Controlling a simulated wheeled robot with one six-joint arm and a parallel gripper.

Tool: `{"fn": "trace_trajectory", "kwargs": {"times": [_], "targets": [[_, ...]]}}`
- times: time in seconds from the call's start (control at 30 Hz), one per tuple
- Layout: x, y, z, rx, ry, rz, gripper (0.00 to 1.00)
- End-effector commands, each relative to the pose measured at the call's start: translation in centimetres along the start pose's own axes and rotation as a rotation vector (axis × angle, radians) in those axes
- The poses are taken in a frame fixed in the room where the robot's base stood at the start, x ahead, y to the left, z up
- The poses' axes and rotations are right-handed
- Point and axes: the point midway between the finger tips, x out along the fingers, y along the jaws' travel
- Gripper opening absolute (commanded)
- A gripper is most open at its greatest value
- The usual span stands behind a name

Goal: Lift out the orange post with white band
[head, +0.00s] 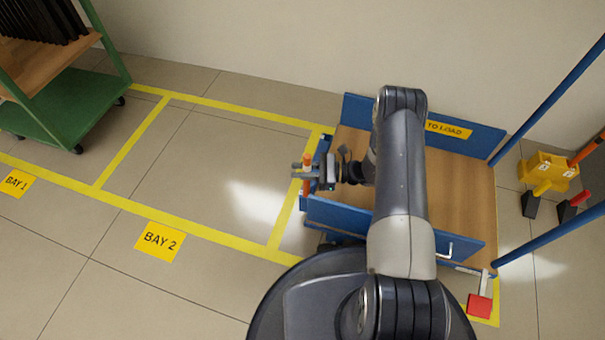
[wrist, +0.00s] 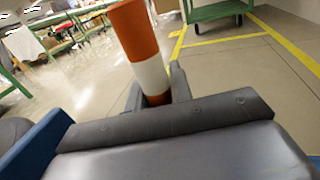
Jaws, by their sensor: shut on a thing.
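The orange post with a white band (wrist: 151,75) stands between my gripper's fingers in the wrist view, leaning a little in the picture. My gripper (wrist: 158,98) is shut on it around the lower part, just below the white band. In the head view my gripper (head: 304,173) is at the left end of the blue cart, and the orange post (head: 306,160) shows above and below the fingers. The post's lower end is at the cart's corner; I cannot tell whether it sits in a socket or is clear of it.
The blue cart (head: 470,215) has a wooden deck, low side boards and blue poles (head: 550,236) at its right. A yellow object (head: 548,170) stands beyond them. A green trolley (head: 60,112) is at the far left. The floor of BAY 2 (head: 200,170) is clear.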

Motion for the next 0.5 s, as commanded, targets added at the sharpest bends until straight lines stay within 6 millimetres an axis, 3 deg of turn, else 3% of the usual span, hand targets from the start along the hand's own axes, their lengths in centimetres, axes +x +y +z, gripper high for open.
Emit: {"fn": "trace_trajectory", "kwargs": {"times": [0.27, 0.5], "targets": [[0.0, -0.1, 4.3, -0.002, -0.001, 0.000, 0.08], [0.0, -0.1, 9.2, -0.003, -0.001, 0.000, 0.08]]}}
